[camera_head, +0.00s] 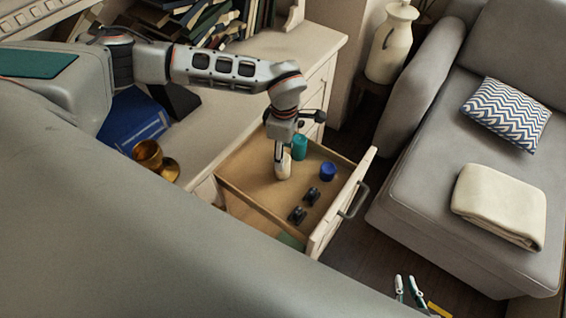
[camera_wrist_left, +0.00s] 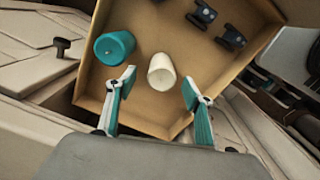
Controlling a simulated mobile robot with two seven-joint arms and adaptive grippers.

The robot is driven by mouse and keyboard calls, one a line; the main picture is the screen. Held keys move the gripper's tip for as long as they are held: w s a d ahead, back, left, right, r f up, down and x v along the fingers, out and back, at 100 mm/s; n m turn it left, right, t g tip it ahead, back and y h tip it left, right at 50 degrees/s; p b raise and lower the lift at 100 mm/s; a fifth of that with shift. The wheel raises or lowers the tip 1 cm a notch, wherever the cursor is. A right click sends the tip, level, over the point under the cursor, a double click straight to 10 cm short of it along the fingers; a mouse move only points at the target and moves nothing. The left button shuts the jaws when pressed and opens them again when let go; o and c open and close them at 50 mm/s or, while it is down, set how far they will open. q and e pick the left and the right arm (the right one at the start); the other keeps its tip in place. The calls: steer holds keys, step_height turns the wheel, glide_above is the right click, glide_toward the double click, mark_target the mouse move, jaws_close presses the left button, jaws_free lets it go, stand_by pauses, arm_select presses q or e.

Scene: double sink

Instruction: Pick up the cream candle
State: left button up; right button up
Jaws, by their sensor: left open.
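The cream candle (camera_head: 283,170) stands in the open drawer (camera_head: 240,200), toward its back. In the left wrist view the candle (camera_wrist_left: 162,72) is a pale, short cylinder between and slightly beyond the spread fingertips. My left gripper (camera_head: 279,150) reaches down over the drawer at the candle and partly hides its top. Its teal-and-grey fingers (camera_wrist_left: 160,84) are open and hold nothing, with a gap visible on each side of the candle. My right gripper (camera_head: 406,281) shows only its fingertips at the bottom edge of the head view. They are apart, with nothing visible between them.
A teal candle (camera_head: 299,147) stands close beside the cream one. A gold goblet (camera_head: 149,155) stands on the cabinet top.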

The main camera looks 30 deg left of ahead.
mark_target(281, 176)
arm_select(q)
steer(key=f, duration=0.5)
steer(key=shift+s, duration=0.25)
steer(key=shift+w+f, duration=0.1)
steer(key=shift+f, duration=0.25)
steer(key=shift+a, duration=0.1)
steer(key=c, duration=1.3)
